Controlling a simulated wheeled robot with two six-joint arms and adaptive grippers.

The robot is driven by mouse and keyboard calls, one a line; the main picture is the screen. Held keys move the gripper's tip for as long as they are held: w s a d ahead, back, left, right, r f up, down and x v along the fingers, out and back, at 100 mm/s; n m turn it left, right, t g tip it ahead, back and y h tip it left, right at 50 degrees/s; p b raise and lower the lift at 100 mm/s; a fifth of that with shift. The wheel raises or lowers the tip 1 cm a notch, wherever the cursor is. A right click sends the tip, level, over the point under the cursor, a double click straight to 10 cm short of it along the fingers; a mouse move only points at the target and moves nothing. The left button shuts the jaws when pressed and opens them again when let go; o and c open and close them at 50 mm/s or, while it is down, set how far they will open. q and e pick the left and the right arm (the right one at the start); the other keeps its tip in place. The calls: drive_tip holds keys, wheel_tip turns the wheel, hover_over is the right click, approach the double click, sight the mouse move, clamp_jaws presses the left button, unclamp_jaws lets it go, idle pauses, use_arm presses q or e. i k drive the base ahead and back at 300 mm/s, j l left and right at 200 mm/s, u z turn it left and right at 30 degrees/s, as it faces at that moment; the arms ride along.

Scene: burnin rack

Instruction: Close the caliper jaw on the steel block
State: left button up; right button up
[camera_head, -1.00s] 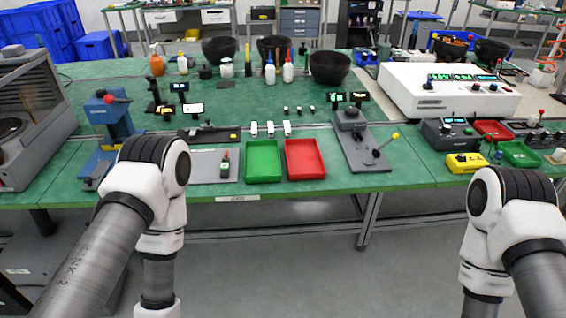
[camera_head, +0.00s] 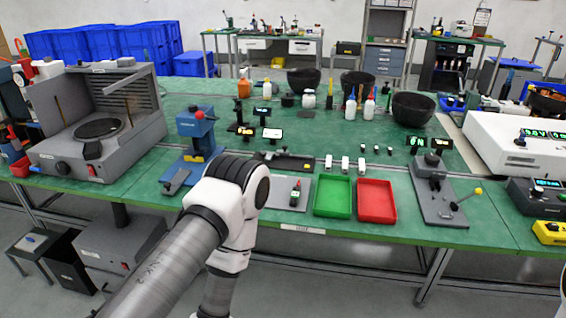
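A long dark tool (camera_head: 284,161) with a small raised part lies on the green table behind a grey plate (camera_head: 275,192). It looks like the caliper, but its jaw is too small to make out. A small dark device with a green face (camera_head: 295,192) stands on the grey plate. I cannot pick out the steel block for sure. My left arm reaches in from the bottom, in front of the table. Its gripper is below the picture. My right arm's gripper is also out of view.
A green tray (camera_head: 333,211) and a red tray (camera_head: 376,216) sit near the front edge. A blue press (camera_head: 196,130) stands left, and a lever fixture (camera_head: 432,180) right. A large grey machine (camera_head: 95,165) fills the left end. Bottles and black bowls stand behind.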

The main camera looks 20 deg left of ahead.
sight(278, 152)
drive_tip(key=i+j+u, duration=0.45)
drive_tip(key=i+j, duration=0.8)
drive_tip(key=i, duration=0.1)
